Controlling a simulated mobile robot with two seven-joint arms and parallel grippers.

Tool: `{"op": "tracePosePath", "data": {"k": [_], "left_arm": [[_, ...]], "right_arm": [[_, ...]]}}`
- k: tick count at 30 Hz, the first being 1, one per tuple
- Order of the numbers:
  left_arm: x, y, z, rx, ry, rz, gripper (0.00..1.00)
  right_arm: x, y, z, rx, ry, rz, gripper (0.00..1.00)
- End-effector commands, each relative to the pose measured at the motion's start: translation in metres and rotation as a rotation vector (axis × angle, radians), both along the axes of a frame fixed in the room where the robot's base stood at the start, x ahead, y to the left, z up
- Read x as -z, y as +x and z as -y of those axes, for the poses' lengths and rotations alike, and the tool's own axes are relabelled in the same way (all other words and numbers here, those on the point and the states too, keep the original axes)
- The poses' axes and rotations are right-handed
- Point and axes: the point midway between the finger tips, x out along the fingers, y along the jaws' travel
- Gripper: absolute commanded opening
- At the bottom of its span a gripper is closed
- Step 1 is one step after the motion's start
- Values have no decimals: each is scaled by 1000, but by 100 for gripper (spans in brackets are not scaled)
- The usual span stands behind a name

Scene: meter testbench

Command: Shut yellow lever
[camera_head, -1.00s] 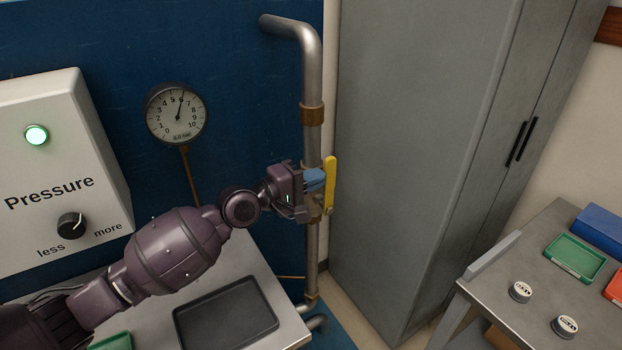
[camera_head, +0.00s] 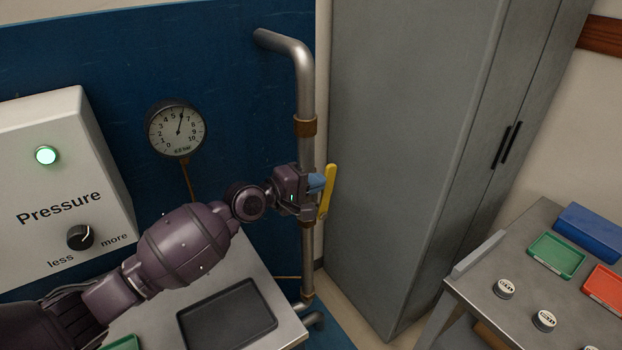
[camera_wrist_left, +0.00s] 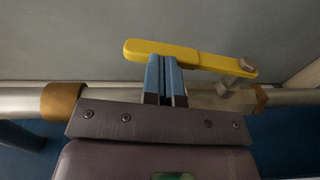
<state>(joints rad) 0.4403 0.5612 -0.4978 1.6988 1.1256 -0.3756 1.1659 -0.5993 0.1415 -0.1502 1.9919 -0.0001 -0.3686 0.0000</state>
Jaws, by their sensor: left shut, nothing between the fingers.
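The yellow lever (camera_head: 328,190) stands near upright beside the vertical pipe in the head view, tilted slightly. In the left wrist view the yellow lever (camera_wrist_left: 190,58) runs across the picture, with its pivot bolt at the right end. My left gripper (camera_head: 318,182) is shut and empty at the pipe. Its blue fingers (camera_wrist_left: 165,78) are pressed together and reach up to the lever's near edge, left of the pivot. I cannot tell whether they touch it. The fingers hide part of the pipe and valve. My right gripper is in neither view.
The metal pipe (camera_head: 307,245) has brass collars and runs down the blue panel's edge. A grey cabinet (camera_head: 400,150) stands right behind the lever. A pressure gauge (camera_head: 177,128) and a pressure box (camera_head: 62,180) are at left. A side table (camera_head: 480,285) holds trays and round meters.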

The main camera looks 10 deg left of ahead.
Motion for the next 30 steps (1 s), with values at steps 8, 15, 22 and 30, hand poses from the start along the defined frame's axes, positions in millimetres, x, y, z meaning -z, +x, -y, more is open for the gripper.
{"op": "tracePosePath", "data": {"k": [8, 15, 22, 30], "left_arm": [[-4, 12, 13, 1, -4, 3, 0], [-3, 22, 23, 1, -3, 4, 0], [-1, 26, 27, 1, -3, 3, 0], [-1, 27, 28, 1, -2, 3, 0]], "right_arm": [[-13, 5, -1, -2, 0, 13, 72], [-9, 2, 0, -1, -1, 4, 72], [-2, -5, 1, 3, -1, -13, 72], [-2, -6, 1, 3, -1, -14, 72]]}}
